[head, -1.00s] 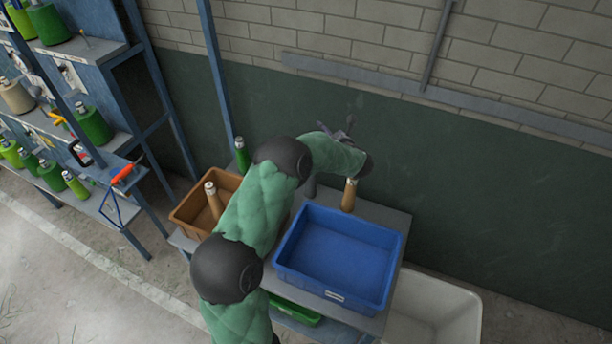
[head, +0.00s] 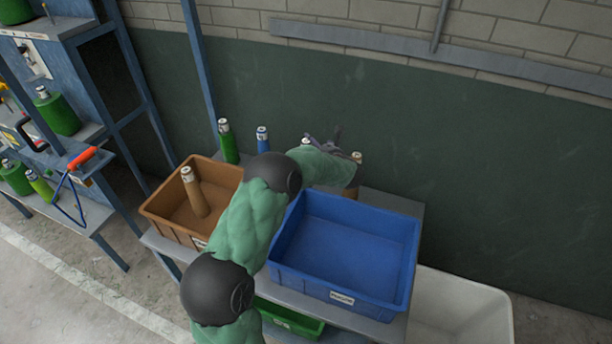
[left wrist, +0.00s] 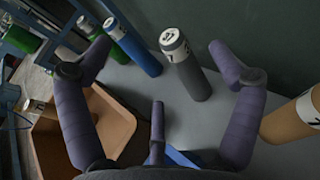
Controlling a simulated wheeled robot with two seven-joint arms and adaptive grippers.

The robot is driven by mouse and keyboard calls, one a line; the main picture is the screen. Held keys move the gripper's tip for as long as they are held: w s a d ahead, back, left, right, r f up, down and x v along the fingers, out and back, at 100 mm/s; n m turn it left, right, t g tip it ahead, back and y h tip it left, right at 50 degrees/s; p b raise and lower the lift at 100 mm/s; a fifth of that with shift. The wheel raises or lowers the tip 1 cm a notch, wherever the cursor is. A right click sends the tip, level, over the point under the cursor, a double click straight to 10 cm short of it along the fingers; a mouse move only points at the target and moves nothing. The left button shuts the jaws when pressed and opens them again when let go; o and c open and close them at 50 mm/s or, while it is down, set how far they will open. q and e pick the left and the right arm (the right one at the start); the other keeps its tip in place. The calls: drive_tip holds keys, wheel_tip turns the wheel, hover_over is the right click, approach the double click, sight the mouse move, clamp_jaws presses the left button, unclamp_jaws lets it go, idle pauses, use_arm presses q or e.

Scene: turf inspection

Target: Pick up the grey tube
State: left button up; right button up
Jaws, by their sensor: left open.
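The grey tube (left wrist: 190,70) stands upright on the grey table in the left wrist view, its pale marked cap on top. In the head view only its cap (head: 305,142) seems to show behind my left arm. My left gripper (left wrist: 160,52) is open, its purple fingers spread to either side of the tube's line. The tube stands beyond the fingers, nearer the right one, with no clear contact. The gripper (head: 325,138) shows small and dark at the arm's end in the head view. My right gripper is not in view.
A blue tube (left wrist: 133,45) and a green tube (left wrist: 92,25) stand left of the grey one; a tan tube (left wrist: 292,118) stands right. A brown bin (head: 160,221) holding a tan tube and a blue bin (head: 412,268) flank my arm. A wall is close behind.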

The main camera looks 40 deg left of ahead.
use_arm(q)
wheel_tip(320, 180, down, 7)
drive_tip(key=b, duration=0.6)
drive_tip(key=x, duration=0.3)
drive_tip(key=b+x, duration=0.1)
drive_tip(key=x, duration=0.2)
drive_tip(key=f+b+x, duration=0.1)
drive_tip(key=x, duration=0.3)
drive_tip(key=shift+s, duration=0.15)
drive_tip(key=shift+a+b, duration=0.35)
drive_tip(key=c, duration=1.5)
